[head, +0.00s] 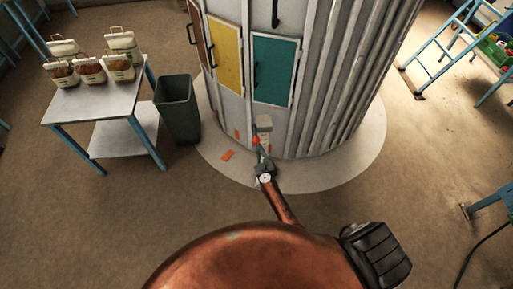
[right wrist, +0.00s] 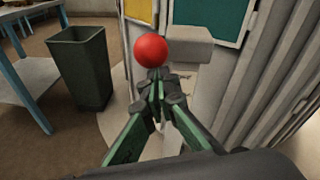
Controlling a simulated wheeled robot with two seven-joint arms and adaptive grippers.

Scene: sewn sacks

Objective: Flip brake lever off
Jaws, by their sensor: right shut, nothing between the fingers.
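The brake lever shows as a red ball knob (head: 256,140) low at the front of the grey ribbed cylinder, beside a small grey box (head: 264,123). In the right wrist view the knob (right wrist: 150,50) sits just beyond my fingertips, slightly left of centre. Its shaft is hidden behind my fingers. My right gripper (head: 262,160) is shut and empty. Its tips (right wrist: 158,80) are at the knob's lower edge in the picture; I cannot tell whether they touch. My left gripper is not in view.
The cylinder has a yellow door (head: 224,55) and a teal door (head: 275,70). A dark green bin (head: 177,108) and a table (head: 95,100) with several sacks stand left. Orange scraps (head: 228,155) lie on the pale floor ring. A blue ladder (head: 440,50) stands right.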

